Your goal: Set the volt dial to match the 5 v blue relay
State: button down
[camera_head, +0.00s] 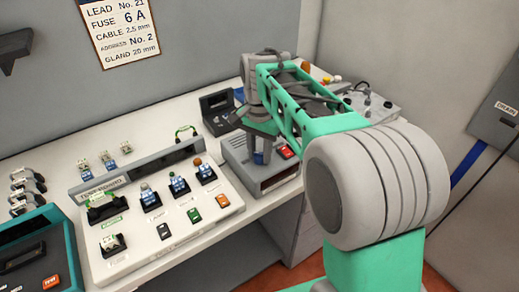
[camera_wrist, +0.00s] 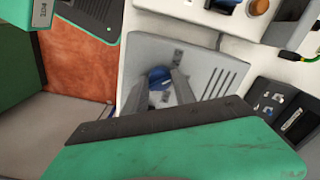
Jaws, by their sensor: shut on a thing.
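A blue dial (camera_wrist: 158,75) sits on the top face of a grey box (camera_head: 237,157). My gripper (camera_head: 259,150) reaches down onto this box, and its two fingers are shut on the blue dial. In the wrist view the fingers (camera_wrist: 163,84) stand on either side of the dial. They hide part of it, and its pointer setting cannot be read. Small marks around the dial are too small to read. Blue relays (camera_head: 148,196) stand in sockets on the white test board (camera_head: 190,238); their voltage labels are unreadable.
The grey box has a red button (camera_head: 287,152) at its front right. A black open holder (camera_head: 217,112) stands behind it. A teal device (camera_head: 40,262) is at the far left. A wall sheet (camera_head: 118,30) lists lead, fuse, cable and gland values. A grey wall closes the right side.

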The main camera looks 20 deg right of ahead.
aim_at(259, 153)
jog(key=n, duration=0.3)
jog(key=shift+n+p, duration=0.3)
dwell(0.3)
jog(key=c, duration=1)
grip_release()
jog(key=shift+c, duration=0.2)
notch_tip(259, 153, up, 8)
jog(key=shift+f, duration=0.1)
